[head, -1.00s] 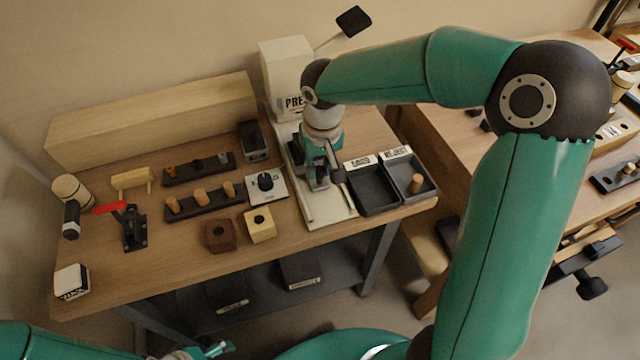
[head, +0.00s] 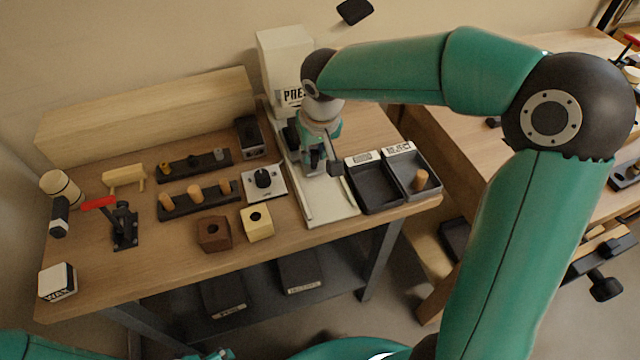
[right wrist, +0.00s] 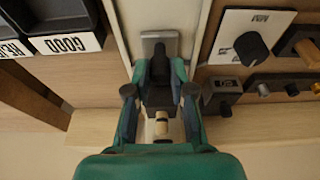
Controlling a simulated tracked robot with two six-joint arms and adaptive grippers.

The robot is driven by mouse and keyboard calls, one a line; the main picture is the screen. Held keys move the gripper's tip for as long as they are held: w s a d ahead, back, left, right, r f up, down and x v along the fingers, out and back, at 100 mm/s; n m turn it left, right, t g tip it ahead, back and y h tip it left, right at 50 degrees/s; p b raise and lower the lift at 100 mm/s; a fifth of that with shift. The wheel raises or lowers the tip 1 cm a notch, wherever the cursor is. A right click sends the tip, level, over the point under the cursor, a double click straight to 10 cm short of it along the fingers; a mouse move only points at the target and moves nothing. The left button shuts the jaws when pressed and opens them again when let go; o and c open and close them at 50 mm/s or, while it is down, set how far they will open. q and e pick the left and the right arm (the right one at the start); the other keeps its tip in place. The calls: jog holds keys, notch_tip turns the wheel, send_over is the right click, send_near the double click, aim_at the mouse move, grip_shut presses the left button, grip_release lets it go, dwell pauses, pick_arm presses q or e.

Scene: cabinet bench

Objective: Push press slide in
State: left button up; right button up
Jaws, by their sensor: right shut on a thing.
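The press (head: 285,65) is a tall white block marked "PRE…" at the back of the bench. A pale slide track (head: 328,205) runs from it toward the front edge. My right gripper (head: 318,160) is down over the track, near the press, and hides most of the slide. In the right wrist view, my right gripper (right wrist: 160,98) is shut on the dark upright slide handle (right wrist: 160,68), with a grey plate (right wrist: 160,42) behind it. What the slide carries is hidden.
Black GOOD (head: 373,200) and grey REJECT (head: 432,187) trays stand right of the track, with a wooden peg in the latter. A knob box (head: 264,183), yellow block (head: 257,223), brown block (head: 214,233) and peg racks lie left. The front of the track is clear.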

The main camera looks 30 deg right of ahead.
jog(key=shift+w+r, duration=0.1)
jog(key=shift+w, duration=0.2)
jog(key=shift+w+d+t+b, duration=0.15)
jog(key=shift+w+t+b, duration=0.2)
jog(key=shift+b, duration=0.55)
jog(key=shift+w+d+t+b, duration=0.1)
jog(key=shift+w+t+b, duration=0.35)
jog(key=shift+b, duration=0.5)
jog(key=shift+w+r, duration=0.1)
jog(key=o, duration=0.8)
jog(key=shift+w+d, duration=0.1)
